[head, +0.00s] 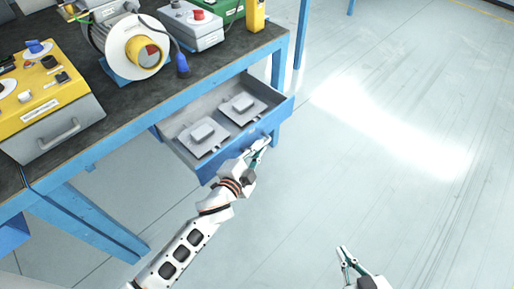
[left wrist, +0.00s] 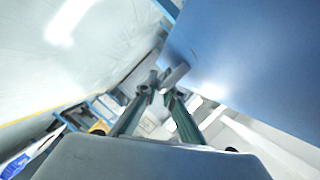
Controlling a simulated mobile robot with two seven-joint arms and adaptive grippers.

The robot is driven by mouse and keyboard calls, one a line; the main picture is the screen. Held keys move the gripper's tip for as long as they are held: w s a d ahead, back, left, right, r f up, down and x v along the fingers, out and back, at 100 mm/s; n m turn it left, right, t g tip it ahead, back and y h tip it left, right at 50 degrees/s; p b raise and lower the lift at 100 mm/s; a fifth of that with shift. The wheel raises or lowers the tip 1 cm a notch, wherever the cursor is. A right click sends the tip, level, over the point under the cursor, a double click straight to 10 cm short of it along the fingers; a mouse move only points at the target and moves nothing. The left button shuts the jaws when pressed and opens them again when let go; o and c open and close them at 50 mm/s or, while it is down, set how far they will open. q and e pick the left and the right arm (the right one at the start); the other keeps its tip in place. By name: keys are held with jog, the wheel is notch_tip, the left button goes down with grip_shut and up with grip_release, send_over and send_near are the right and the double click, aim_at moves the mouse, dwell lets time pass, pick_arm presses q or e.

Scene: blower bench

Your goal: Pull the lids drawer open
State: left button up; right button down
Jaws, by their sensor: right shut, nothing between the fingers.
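The lids drawer (head: 283,112) has a blue front and hangs pulled out under the bench. Two grey lids, one nearer (head: 202,138) and one farther (head: 243,104), lie inside. My left gripper (head: 263,145) is at the outer face of the drawer front. In the left wrist view its fingers (left wrist: 160,92) close together on a small grey handle (left wrist: 177,74) beside the blue front (left wrist: 245,55). The head view hides most of the handle behind the gripper. My right gripper (head: 345,256) is shut and empty over the floor, well away from the drawer.
The dark bench top (head: 105,143) carries a yellow control box (head: 45,100), a white blower-like unit (head: 130,45) and a grey box with a red knob (head: 190,25). Blue bench legs (head: 95,222) stand left of the drawer. The floor (head: 400,150) to the right is clear.

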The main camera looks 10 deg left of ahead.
pick_arm(q)
jog(key=o, duration=0.4)
jog(key=shift+o, duration=0.2)
jog(key=v, duration=1.2)
